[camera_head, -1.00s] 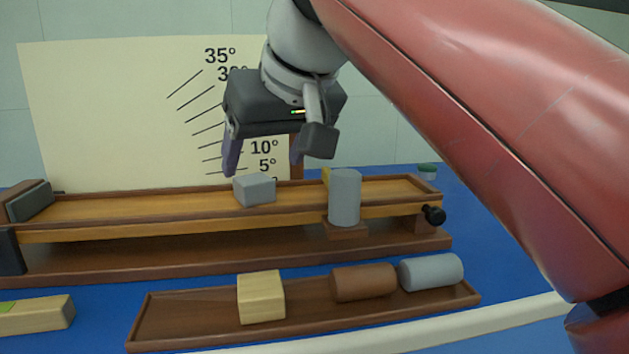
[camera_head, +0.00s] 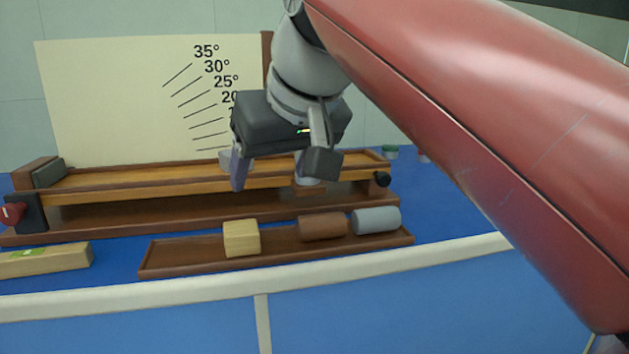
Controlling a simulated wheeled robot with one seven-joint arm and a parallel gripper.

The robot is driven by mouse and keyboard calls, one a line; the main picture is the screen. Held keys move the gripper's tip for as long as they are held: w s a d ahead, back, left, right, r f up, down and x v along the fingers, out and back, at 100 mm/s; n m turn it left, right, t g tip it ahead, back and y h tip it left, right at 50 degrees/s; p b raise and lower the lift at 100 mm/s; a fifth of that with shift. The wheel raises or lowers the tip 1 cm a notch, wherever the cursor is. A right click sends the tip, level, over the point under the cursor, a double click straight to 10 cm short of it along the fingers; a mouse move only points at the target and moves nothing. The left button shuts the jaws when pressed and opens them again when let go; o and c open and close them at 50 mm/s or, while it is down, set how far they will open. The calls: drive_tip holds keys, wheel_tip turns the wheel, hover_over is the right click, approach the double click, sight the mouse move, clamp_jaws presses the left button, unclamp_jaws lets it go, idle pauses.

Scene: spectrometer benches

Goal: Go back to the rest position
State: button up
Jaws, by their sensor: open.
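My gripper (camera_head: 270,176) hangs in the upper middle of the head view, fingers pointing down, apart and with nothing between them. It appears in front of the inclined-plane board (camera_head: 130,181), a long wooden track on a brown base. Behind the fingers a light grey block (camera_head: 226,155) shows in part on the track. Something grey shows just below the right finger, mostly hidden. My red arm link crosses the right side of the view.
A brown tray (camera_head: 180,262) at the front holds a pale wooden block (camera_head: 241,238), a brown cylinder (camera_head: 322,227) and a grey cylinder (camera_head: 376,220). A wooden piece with a green patch (camera_head: 45,260) lies at left. An angle-scale panel (camera_head: 110,100) stands behind. The bench's pale front edge (camera_head: 180,298) shows below.

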drive_tip(key=s+d+f+m+h, duration=0.1)
drive_tip(key=s+d+f+m, duration=0.1)
drive_tip(key=d+f, duration=0.4)
drive_tip(key=s+d+f+m+h, duration=0.1)
drive_tip(key=s+d+f, duration=0.4)
drive_tip(key=f, duration=0.9)
drive_tip(key=s+d+f+m+h, duration=0.1)
drive_tip(key=s+d+f+m, duration=0.2)
drive_tip(key=d+f, duration=0.6)
drive_tip(key=shift+s+f+g+h, duration=0.4)
drive_tip(key=shift+s+f, duration=0.1)
drive_tip(key=shift+f, duration=0.3)
